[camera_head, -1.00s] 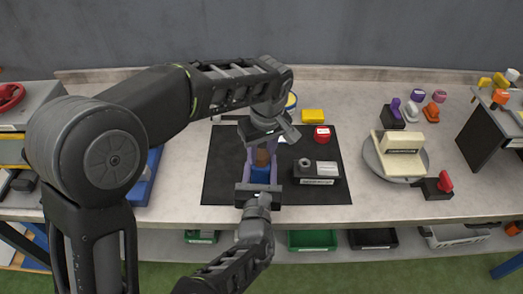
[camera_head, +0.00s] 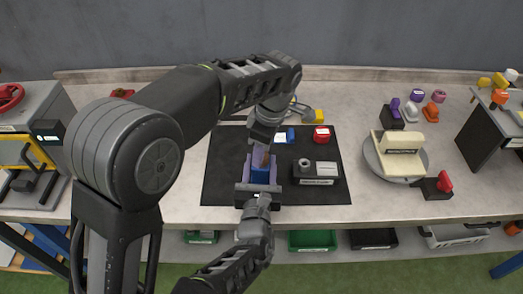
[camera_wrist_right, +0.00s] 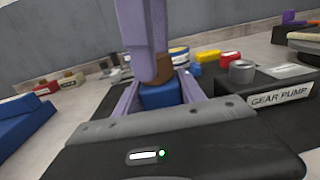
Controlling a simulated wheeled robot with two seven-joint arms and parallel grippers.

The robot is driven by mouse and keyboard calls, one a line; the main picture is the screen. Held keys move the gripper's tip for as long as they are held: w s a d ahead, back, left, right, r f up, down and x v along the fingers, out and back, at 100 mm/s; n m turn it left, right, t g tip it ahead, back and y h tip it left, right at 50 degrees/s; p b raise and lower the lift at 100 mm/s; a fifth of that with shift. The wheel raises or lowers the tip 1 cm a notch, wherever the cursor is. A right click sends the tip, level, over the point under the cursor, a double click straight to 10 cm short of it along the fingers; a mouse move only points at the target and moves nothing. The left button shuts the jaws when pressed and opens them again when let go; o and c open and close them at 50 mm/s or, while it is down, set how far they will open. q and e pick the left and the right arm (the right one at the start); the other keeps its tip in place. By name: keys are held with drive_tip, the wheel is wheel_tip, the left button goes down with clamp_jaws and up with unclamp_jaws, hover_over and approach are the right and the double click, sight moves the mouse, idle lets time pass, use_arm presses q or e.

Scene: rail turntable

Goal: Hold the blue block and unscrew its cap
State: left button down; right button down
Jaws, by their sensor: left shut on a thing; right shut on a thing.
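The blue block (camera_head: 261,177) is upright between the purple fingers of my right gripper (camera_head: 260,184), above the black mat. It also shows in the right wrist view (camera_wrist_right: 160,97), where the right gripper's fingers (camera_wrist_right: 160,92) are shut on its sides. The brown cap (camera_wrist_right: 168,72) is on top of the block, partly hidden by purple fingers. My left gripper (camera_head: 262,158) comes down from above and is shut on the cap; its fingers also show in the right wrist view (camera_wrist_right: 150,45). The cap's thread is hidden.
A yellow block (camera_head: 318,116) is behind. A cream-topped turntable (camera_head: 400,160) stands right. A yellow-framed machine (camera_head: 25,150) is left.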

use_arm(q)
drive_tip(key=n, duration=0.3)
drive_tip(key=shift+f+n, duration=0.1)
drive_tip(key=shift+n, duration=0.2)
drive_tip(key=shift+w, duration=0.1)
